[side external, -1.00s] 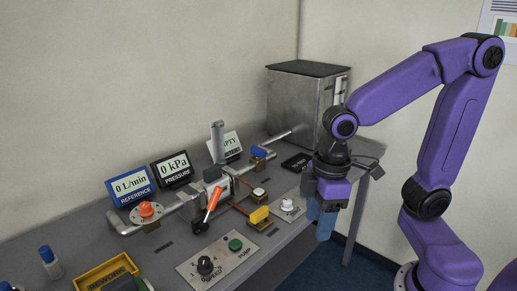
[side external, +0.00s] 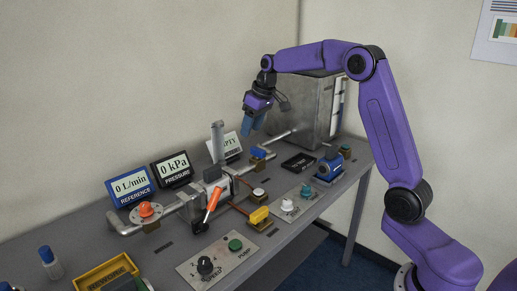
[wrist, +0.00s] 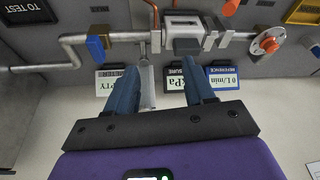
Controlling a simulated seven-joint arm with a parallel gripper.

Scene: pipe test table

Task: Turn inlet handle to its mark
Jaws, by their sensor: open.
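A pipe line (side external: 180,208) runs along the back of the table. Near the tank it carries a blue handle (side external: 258,152), which also shows in the wrist view (wrist: 95,48). An orange lever (side external: 212,203) stands tilted at the middle, and a round orange knob (side external: 146,209) is at the left end; the knob also shows in the wrist view (wrist: 270,44). No label shows which is the inlet handle, and I cannot make out its mark. My gripper (side external: 250,128) is open and empty, in the air above the pipe near the blue handle, touching nothing. Its spread fingers (wrist: 160,88) fill the middle of the wrist view.
A metal tank (side external: 303,108) stands at the back right. Displays for reference (side external: 130,186), pressure (side external: 172,168) and one partly hidden (side external: 230,147) stand behind the pipe. A grey upright post (side external: 217,142) rises near them. A pump panel (side external: 218,258) and a yellow tray (side external: 105,272) are in front.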

